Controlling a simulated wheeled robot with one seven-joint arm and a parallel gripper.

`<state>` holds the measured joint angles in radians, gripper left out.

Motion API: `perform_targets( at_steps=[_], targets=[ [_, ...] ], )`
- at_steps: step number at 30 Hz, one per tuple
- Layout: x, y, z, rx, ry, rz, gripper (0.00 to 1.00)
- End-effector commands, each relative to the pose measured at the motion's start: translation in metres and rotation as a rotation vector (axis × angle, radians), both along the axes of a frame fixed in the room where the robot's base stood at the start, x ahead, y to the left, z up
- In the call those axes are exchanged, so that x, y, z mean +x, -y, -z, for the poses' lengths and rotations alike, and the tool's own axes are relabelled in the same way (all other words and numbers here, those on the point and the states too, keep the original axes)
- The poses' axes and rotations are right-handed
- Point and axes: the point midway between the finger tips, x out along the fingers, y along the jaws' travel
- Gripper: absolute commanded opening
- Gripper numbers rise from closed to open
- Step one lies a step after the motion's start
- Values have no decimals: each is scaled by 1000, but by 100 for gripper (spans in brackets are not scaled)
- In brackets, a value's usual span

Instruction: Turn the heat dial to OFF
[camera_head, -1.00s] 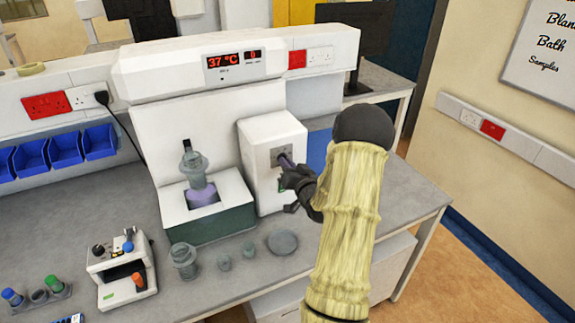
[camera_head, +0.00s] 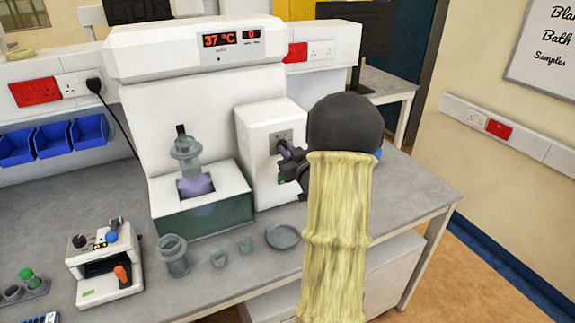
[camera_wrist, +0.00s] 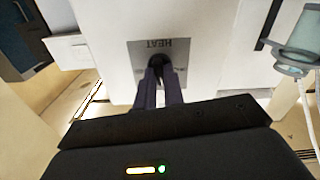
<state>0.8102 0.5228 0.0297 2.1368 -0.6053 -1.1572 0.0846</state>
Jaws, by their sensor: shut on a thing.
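The heat dial (camera_wrist: 158,62) is a small dark knob on a grey plate marked HEAT, which appears upside down in the wrist view. The plate (camera_head: 279,135) is on the front of a white box at the right of the bath machine. My gripper (camera_head: 283,149) is at the plate, its fingers (camera_wrist: 159,82) closed around the dial. The fingers hide most of the dial, so its pointer and setting cannot be read. The display (camera_head: 231,38) above shows 37 °C and 0.
A glass vessel (camera_head: 187,160) stands in the bath. A jar (camera_head: 173,257), small cups (camera_head: 219,258) and a round dish (camera_head: 284,237) are on the bench in front. A small white device (camera_head: 105,265) is at left. The bench right of the box is clear.

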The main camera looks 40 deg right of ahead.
Motion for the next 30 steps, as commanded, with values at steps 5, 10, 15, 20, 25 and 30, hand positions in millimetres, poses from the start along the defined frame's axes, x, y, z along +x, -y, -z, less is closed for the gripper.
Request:
perform_targets(
  at_steps=[5,10,15,20,25,30],
  targets=[
    [1,-2,7,-168,-36,-3,0],
    [1,-2,8,-325,-74,-3,0],
    [1,-2,7,-482,-112,-2,0],
    [1,-3,7,-630,-147,-3,0],
    [1,-3,7,-784,-186,-2,0],
    [1,-3,6,-921,-218,-2,0]
  ],
)
